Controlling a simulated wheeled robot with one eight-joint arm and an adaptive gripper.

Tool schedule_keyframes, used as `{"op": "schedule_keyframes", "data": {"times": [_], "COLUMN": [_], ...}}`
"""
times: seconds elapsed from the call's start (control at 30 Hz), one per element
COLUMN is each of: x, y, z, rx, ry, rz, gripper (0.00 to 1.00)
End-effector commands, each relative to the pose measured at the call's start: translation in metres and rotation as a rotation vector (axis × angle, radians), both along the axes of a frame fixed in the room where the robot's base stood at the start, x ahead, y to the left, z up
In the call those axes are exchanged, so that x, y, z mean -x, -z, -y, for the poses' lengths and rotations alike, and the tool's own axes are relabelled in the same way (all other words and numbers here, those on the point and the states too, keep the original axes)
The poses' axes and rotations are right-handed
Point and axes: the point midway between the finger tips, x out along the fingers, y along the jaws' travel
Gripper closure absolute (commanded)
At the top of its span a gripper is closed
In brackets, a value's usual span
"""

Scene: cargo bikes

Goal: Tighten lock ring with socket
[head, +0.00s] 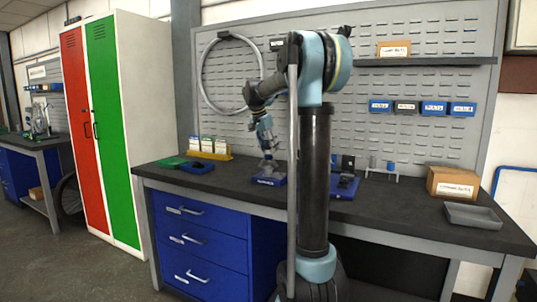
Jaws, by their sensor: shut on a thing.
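My gripper (267,153) points down over the workbench, above a blue labelled block (266,182). It is shut on a small grey part (268,167) that looks like the socket. The part is right over the block; I cannot tell whether it touches or sits on anything there. The lock ring cannot be made out at this size. A small stand (382,174) to the right holds a grey piece (373,162) and a blue piece (390,165). My arm column hides part of the bench between.
On the workbench (420,215), a blue fixture (345,187) stands partly behind my column. A yellow rack (210,155) with small boxes and green and blue trays are left. A cardboard box (452,183) and grey tray (473,216) are right. A perforated panel stands behind.

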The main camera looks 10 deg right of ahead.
Motion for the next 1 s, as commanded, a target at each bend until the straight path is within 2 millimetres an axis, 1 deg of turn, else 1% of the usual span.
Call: {"op": "schedule_keyframes", "data": {"times": [0.3,0.57,1.0], "x": [0.0001,0.0002,0.0002], "y": [0.0001,0.0000,0.0000], "z": [0.0002,0.0003,0.0002], "rx": [-0.001,-0.001,-0.002], "ry": [-0.271,-0.360,-0.712], "rz": [0.000,0.000,0.000], "gripper": [0.99,0.99,0.99]}}
